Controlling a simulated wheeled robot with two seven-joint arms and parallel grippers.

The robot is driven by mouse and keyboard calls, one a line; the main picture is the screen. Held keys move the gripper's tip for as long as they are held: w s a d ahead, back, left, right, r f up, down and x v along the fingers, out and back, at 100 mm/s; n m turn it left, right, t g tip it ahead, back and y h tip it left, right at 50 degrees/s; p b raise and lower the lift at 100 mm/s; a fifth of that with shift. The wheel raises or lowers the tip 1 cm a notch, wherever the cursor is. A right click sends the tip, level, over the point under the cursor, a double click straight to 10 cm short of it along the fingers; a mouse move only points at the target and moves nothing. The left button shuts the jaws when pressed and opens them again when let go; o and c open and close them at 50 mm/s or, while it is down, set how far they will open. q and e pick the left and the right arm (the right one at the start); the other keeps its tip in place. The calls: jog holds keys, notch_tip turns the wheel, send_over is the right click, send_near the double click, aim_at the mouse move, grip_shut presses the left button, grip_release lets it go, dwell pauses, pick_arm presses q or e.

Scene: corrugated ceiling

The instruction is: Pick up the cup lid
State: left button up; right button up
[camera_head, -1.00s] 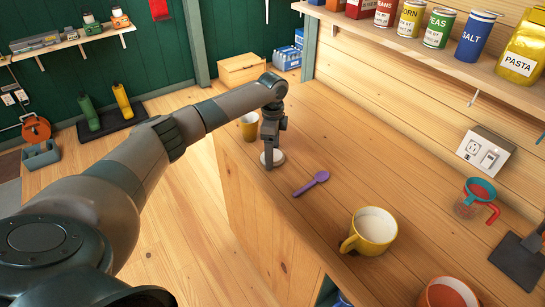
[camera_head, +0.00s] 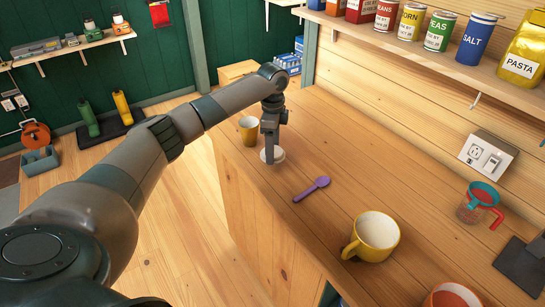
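A white round cup lid (camera_head: 279,156) is at the left part of the wooden counter, right under my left gripper (camera_head: 269,158). The fingertips are at the lid's left side and overlap it in the picture. I see the fingers nearly edge-on, so their gap is hidden. I cannot tell whether the lid rests on the counter or hangs just above it. A yellow cup (camera_head: 249,132) stands upright just behind and left of the gripper. My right gripper is not in view.
A purple spoon (camera_head: 312,189) lies right of the lid. A larger yellow mug (camera_head: 374,238), an orange bowl (camera_head: 452,297) and a red-handled measuring cup (camera_head: 478,203) stand farther right. The counter (camera_head: 340,150) between spoon and back wall is clear.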

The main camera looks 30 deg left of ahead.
pick_arm(q)
jog(key=w+d+r+b, duration=0.2)
jog(key=d+r, duration=0.5)
jog(key=d, duration=0.4)
jog(key=shift+d+r+b, duration=0.15)
jog(key=shift+d+b, duration=0.1)
jog(key=shift+b, duration=0.45)
jog(key=shift+s+d, duration=0.1)
jog(key=shift+s, duration=0.05)
jog(key=s+d+f+n, duration=0.1)
jog(key=s+d+n, duration=0.2)
jog(key=s, duration=0.5)
jog(key=s+d+f+n, duration=0.1)
jog(key=s+d+n, duration=0.3)
jog(key=s+n, duration=0.2)
jog(key=s+d+f+n, duration=0.2)
jog(key=s+d+n, duration=0.1)
jog(key=s, duration=0.8)
jog(key=shift+d+n, duration=0.15)
jog(key=shift+n, duration=0.65)
